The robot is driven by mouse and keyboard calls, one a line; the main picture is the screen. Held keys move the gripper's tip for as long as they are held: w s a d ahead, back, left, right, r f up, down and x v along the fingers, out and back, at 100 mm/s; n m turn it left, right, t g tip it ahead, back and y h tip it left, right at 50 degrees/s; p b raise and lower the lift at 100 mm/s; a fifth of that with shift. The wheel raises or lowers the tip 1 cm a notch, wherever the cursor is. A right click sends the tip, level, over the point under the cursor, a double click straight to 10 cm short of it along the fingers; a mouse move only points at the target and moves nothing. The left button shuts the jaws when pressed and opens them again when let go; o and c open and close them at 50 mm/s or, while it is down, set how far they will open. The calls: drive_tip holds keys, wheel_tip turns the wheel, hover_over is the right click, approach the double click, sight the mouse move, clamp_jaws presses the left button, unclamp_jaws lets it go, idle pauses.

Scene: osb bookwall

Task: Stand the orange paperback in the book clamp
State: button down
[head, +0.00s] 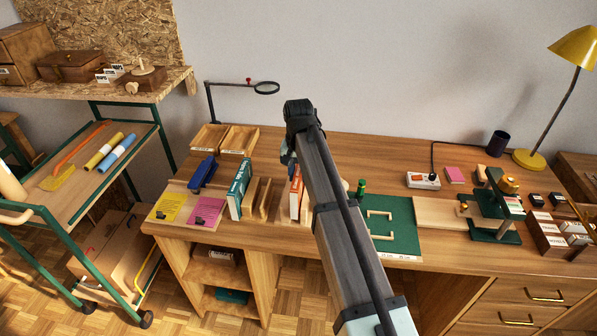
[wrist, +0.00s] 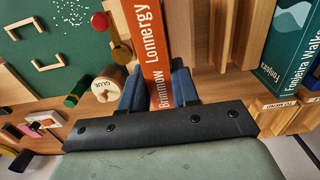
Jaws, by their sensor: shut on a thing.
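The orange paperback (head: 296,192) stands upright at the middle of the desk, partly behind my arm. In the wrist view its orange spine (wrist: 157,55) with white lettering runs between my blue fingers. My gripper (wrist: 160,90) is shut on it; in the head view the fingers are mostly hidden by my arm. A wooden fixture (wrist: 122,22) with a red knob and a brass knob lies beside the book in the wrist view, and it may be the book clamp. I cannot tell whether the book touches it; the book's lower end is not clearly seen.
A wooden rack (head: 263,198) with a teal book (head: 240,188) stands left of the orange book. A glue jar (wrist: 108,85) and a green bottle (head: 361,187) are close by. The green mat (head: 398,225) and green press (head: 495,207) are to the right.

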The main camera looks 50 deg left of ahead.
drive_tip(key=shift+f, duration=2)
drive_tip(key=shift+c, duration=2.2)
unclamp_jaws()
drive_tip(key=shift+r, duration=0.1)
drive_tip(key=shift+r, duration=3.4)
